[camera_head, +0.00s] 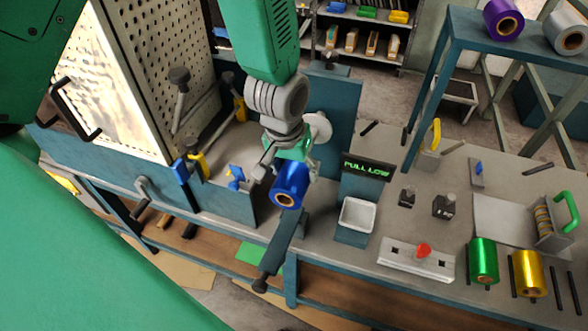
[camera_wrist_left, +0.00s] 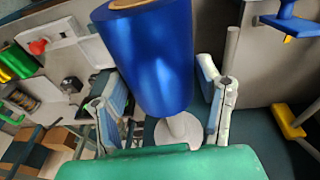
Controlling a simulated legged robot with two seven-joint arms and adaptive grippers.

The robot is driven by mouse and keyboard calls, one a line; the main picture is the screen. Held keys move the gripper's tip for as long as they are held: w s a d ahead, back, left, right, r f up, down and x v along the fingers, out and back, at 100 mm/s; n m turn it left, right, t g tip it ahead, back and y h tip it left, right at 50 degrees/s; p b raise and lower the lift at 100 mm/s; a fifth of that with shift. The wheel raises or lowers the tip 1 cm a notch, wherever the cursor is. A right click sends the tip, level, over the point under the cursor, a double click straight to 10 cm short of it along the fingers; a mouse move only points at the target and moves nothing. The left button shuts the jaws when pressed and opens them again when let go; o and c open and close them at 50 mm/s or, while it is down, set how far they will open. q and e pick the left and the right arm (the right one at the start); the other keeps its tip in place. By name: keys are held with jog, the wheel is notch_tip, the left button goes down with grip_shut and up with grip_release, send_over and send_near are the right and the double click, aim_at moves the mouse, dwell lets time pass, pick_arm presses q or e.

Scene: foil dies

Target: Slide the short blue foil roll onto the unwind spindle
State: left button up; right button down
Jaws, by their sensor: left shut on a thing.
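The short blue foil roll (camera_head: 289,186) is held by my left gripper (camera_head: 287,165) above the front edge of the bench, its open core facing the head camera. In the left wrist view the blue roll (camera_wrist_left: 152,60) stands between the two fingers of my left gripper (camera_wrist_left: 160,90). A pale round flange (camera_head: 318,127), which looks like part of the unwind spindle, stands by a blue upright panel behind the gripper. It also shows as a pale disc with a short stem below the roll (camera_wrist_left: 180,129). I cannot see the spindle's full shaft. My right gripper is not in view.
A perforated metal cabinet (camera_head: 165,60) stands left of the arm. A lit sign (camera_head: 367,167) and white bin (camera_head: 357,215) are right of the roll. Green (camera_head: 483,259) and gold (camera_head: 528,274) rolls stand at the right. A dark blue arm (camera_head: 283,238) juts out below the roll.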

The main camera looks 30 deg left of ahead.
pick_arm(q)
jog(key=shift+w, duration=0.35)
jog(key=shift+w+a, duration=0.1)
jog(key=shift+w, duration=0.2)
jog(key=shift+w+a+p, duration=0.15)
jog(key=shift+w+p, duration=0.05)
jog(key=shift+w, duration=0.4)
jog(key=shift+w+a+p, duration=0.15)
jog(key=shift+w, duration=0.45)
jog(key=shift+w, duration=0.3)
jog(key=shift+w+a, duration=0.2)
jog(key=shift+w, duration=0.3)
jog(key=shift+w, duration=0.1)
jog(key=shift+w+a, duration=0.1)
jog(key=shift+w, duration=0.2)
jog(key=shift+w+a+p, duration=0.15)
jog(key=shift+w+a, duration=0.1)
jog(key=shift+w, duration=0.7)
jog(key=shift+w+a+p, duration=0.15)
jog(key=shift+w+a, duration=0.05)
jog(key=shift+w, duration=0.7)
jog(key=shift+w, duration=0.3)
